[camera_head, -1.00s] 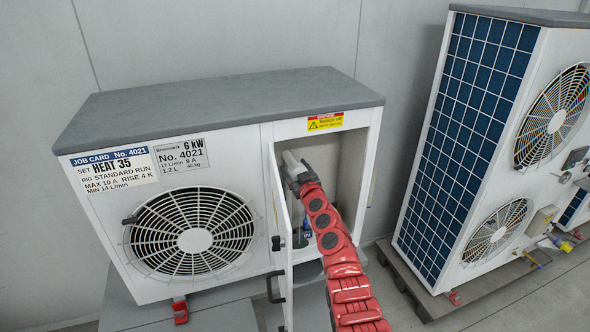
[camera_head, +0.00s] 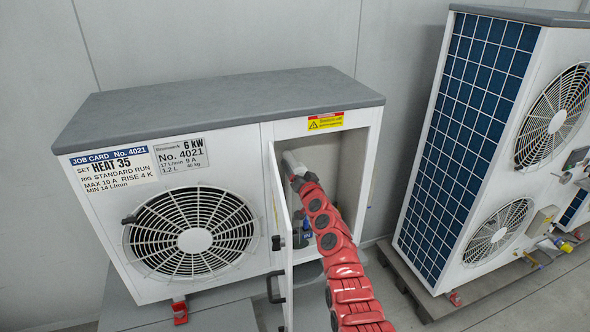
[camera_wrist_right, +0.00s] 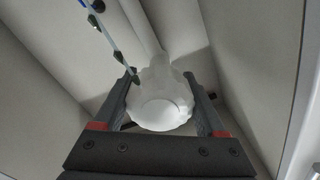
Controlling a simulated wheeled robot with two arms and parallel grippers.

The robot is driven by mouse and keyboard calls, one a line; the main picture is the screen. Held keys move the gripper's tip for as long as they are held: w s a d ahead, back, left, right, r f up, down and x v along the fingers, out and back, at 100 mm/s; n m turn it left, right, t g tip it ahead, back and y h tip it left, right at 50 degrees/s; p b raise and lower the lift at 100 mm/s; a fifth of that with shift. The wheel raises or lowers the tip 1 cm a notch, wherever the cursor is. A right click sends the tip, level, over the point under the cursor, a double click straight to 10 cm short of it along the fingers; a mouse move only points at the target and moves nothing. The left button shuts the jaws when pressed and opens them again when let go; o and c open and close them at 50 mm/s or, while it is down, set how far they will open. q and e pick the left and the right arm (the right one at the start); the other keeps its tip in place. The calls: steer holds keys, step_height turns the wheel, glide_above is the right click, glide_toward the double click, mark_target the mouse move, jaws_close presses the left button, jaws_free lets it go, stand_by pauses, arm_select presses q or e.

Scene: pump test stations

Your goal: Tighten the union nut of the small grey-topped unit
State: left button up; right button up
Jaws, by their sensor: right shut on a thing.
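The small grey-topped unit (camera_head: 225,105) stands at the left in the head view, with its narrow service door (camera_head: 280,235) open. My right arm reaches into the open bay, and its own links hide the fingers there. In the right wrist view my right gripper (camera_wrist_right: 162,88) is shut on a white, scalloped round piece, which looks like the union nut (camera_wrist_right: 160,112), with one dark finger on each side. A pale pipe (camera_wrist_right: 147,35) runs on behind it. My left gripper is not in view.
A blue fitting (camera_head: 308,233) sits low in the bay, close to my arm. The door's edge stands just left of my arm. A taller unit with a blue grid side (camera_head: 462,140) stands at the right on a pallet (camera_head: 405,290). Bare floor lies between the units.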

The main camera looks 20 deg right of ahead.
steer(key=m, duration=0.4)
steer(key=shift+m, duration=0.3)
steer(key=m, duration=0.4)
steer(key=shift+p, duration=0.35)
steer(key=o, duration=1.3)
